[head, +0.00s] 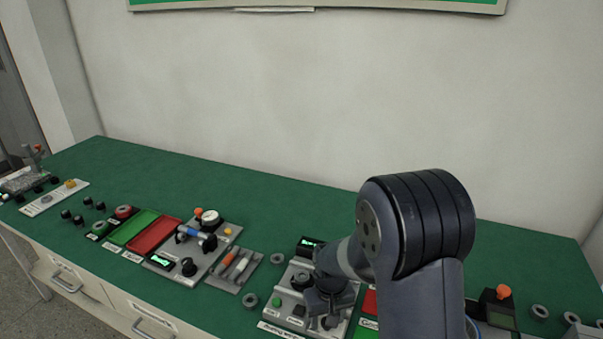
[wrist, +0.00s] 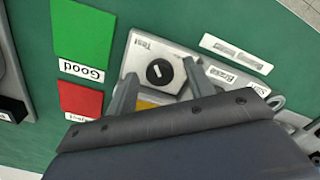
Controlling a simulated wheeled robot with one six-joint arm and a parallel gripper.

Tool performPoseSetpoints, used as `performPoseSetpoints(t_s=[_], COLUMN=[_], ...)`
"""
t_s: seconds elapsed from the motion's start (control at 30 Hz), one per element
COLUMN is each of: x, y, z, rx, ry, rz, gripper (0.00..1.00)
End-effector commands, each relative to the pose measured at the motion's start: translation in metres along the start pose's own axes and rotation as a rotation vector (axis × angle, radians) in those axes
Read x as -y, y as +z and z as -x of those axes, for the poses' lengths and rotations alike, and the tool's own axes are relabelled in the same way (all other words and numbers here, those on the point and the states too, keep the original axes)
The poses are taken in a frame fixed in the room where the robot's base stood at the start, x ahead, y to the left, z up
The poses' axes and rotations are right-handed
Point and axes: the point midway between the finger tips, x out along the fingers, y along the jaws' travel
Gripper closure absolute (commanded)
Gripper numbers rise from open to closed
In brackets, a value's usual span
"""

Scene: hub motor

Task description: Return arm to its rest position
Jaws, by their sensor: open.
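My arm (head: 415,225) rises at the lower right of the head view and bends down toward the green bench. My gripper (head: 328,300) hangs low over the bench there, partly hidden by its own links. In the wrist view my gripper (wrist: 162,88) is open, with its two fingers apart and nothing between them. Beyond the fingertips is a light panel (wrist: 150,52) labelled Test with a round black knob (wrist: 159,72). The fingers are on either side of the knob in the picture; I cannot tell the height between them.
Green (wrist: 82,32) and red (wrist: 80,98) pads lie left of the panel. A station with a dial gauge (head: 210,218) and a tool tray (head: 235,268) stand left of my arm. An orange-knobbed device (head: 500,303) stands right. The bench's back strip (head: 270,195) is clear before the wall.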

Motion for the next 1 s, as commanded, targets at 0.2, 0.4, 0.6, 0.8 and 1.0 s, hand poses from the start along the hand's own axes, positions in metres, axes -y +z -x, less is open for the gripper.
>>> performPoseSetpoints(t_s=[0.2, 0.4, 0.6, 0.8, 1.0], x=[0.0000, 0.0000, 0.0000, 0.0000, 0.0000], y=[0.0003, 0.0005, 0.0006, 0.0007, 0.0006], z=[0.0022, 0.0026, 0.0028, 0.0030, 0.0034], rx=[0.001, 0.002, 0.002, 0.003, 0.002], ry=[0.000, 0.000, 0.000, 0.001, 0.001], rz=[-0.172, -0.333, -0.493, -0.654, -0.815], gripper=[0.50, 0.50, 0.50, 0.50, 0.50])
